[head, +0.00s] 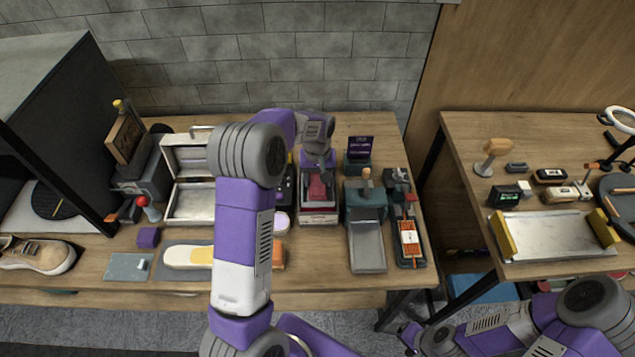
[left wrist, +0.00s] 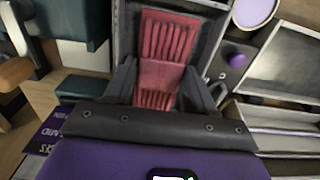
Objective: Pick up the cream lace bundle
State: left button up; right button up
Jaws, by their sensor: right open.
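I cannot make out a cream lace bundle for certain. A red banded bundle of strands (head: 320,188) lies in a narrow tray (head: 319,218) at the middle of the table; it also shows in the left wrist view (left wrist: 160,65). My left gripper (head: 318,158) points down at this tray, with its fingers (left wrist: 160,88) apart on either side of the red bundle. Contact is unclear. An orange bundle with a pale band (head: 409,240) lies in a dark tray to the right. My right gripper (head: 410,335) is low at the bottom, open, away from the tables.
A teal-and-grey stand (head: 366,240) is between the two trays. An open metal case (head: 190,200) is left of my left arm. A tan sneaker (head: 35,256) is at the far left. A second table (head: 470,135) stands at right, beyond a gap.

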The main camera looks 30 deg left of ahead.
pick_arm(q)
jog(key=shift+c, duration=1.2)
jog(key=shift+r, duration=0.1)
